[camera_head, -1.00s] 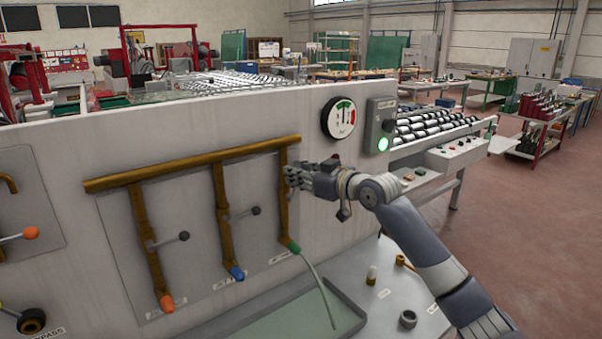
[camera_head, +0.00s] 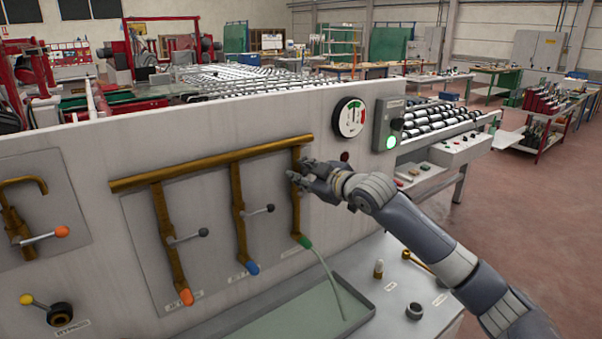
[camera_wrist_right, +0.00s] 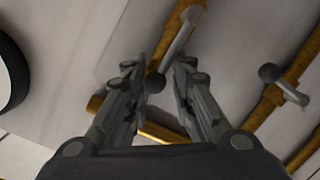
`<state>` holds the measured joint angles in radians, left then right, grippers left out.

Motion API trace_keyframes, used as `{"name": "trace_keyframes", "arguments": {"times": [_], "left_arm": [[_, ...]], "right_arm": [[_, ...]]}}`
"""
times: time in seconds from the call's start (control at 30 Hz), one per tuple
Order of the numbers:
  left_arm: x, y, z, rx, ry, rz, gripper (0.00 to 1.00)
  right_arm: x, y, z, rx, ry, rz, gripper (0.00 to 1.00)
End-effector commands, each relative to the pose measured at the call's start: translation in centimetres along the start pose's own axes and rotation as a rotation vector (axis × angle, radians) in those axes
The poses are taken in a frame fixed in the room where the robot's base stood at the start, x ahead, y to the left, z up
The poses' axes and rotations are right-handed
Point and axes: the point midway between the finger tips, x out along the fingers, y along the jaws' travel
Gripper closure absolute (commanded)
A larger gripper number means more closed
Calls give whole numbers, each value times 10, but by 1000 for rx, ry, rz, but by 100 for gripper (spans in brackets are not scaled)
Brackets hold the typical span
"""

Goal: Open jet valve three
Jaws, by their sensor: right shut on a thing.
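Three brown pipes drop from a brown manifold (camera_head: 210,163) on the grey panel, with orange (camera_head: 186,297), blue (camera_head: 252,268) and green (camera_head: 305,242) nozzles. The first two pipes carry dark-knobbed levers (camera_head: 188,237) (camera_head: 258,210) sticking out to the right. My right gripper (camera_head: 299,175) is at the green-tipped third pipe (camera_head: 296,205) and hides its lever in the head view. The right wrist view shows the lever (camera_wrist_right: 181,38) with its dark knob (camera_wrist_right: 155,82) between my closed fingers. A pale stream (camera_head: 330,275) runs from the green nozzle into the tray. My left gripper is out of view.
The shallow tray (camera_head: 362,314) lies below the nozzles. A round gauge (camera_head: 350,117) and a box with a lit green button (camera_head: 390,141) are to the right. Another orange-knobbed lever (camera_head: 60,232) is at left.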

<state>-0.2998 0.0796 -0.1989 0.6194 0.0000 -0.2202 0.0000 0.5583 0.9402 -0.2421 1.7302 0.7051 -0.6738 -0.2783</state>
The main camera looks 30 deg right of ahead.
Motion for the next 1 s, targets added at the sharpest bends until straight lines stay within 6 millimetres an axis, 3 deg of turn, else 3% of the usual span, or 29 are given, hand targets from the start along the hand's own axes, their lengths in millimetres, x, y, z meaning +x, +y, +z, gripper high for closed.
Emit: {"name": "trace_keyframes", "arguments": {"times": [0.3,0.33,0.4,0.77,1.0], "left_arm": [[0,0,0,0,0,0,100],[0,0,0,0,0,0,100],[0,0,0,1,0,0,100],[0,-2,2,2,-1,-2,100],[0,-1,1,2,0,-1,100]], "right_arm": [[0,0,4,-12,-9,1,100],[0,0,4,-12,-9,1,72],[0,0,3,-11,-8,1,56],[-1,0,0,-4,-1,0,56],[-24,-1,1,-8,-2,-1,56]]}}
